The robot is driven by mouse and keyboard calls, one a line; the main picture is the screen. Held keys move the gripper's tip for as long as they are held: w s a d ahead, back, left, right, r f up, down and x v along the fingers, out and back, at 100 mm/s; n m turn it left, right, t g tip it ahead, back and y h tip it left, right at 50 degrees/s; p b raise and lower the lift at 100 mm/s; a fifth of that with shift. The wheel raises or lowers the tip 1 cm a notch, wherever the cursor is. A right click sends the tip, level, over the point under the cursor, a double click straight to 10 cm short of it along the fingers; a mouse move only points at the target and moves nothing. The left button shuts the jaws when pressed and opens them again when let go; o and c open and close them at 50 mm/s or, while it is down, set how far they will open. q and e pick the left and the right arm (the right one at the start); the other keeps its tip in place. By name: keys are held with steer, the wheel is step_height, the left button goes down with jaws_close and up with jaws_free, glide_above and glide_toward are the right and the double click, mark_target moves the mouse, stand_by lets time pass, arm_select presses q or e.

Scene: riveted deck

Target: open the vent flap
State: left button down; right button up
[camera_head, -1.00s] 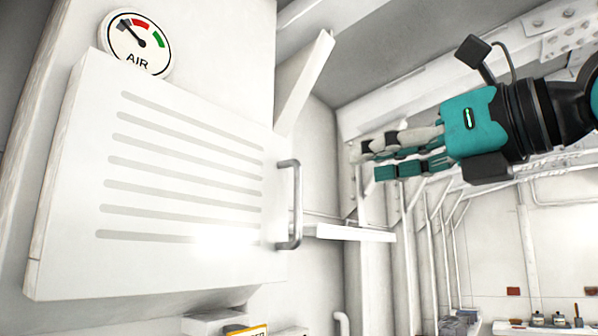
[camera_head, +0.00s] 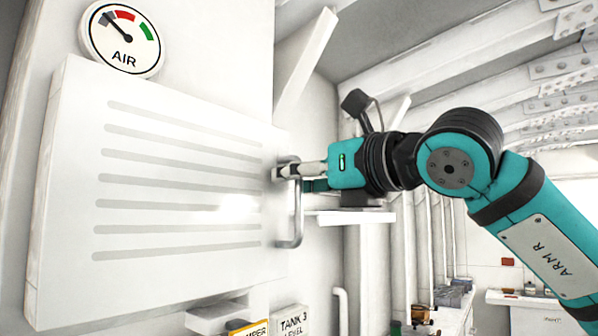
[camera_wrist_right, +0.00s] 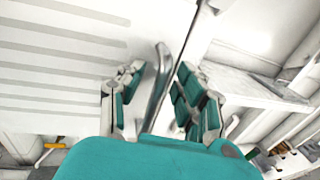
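The vent flap (camera_head: 75,255) is a white panel with several grey slots, at the left of the head view. I see no open gap at its edges. Its upright metal handle (camera_head: 298,225) is on the right side. My right gripper (camera_head: 287,174) is at the upper part of the handle. In the right wrist view the handle (camera_wrist_right: 159,88) runs between the two fingers of this gripper (camera_wrist_right: 160,90). The fingers are spread, with a gap showing on each side of the bar. Part of the handle's top is hidden by the fingers in the head view. My left gripper is not in view.
A round AIR gauge (camera_head: 123,38) sits above the flap. A white shelf-like ledge (camera_head: 350,217) sticks out just under my right gripper. A counter with small items stands at the far right.

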jaws_close()
stand_by(0.3)
steer(key=shift+f, duration=0.1)
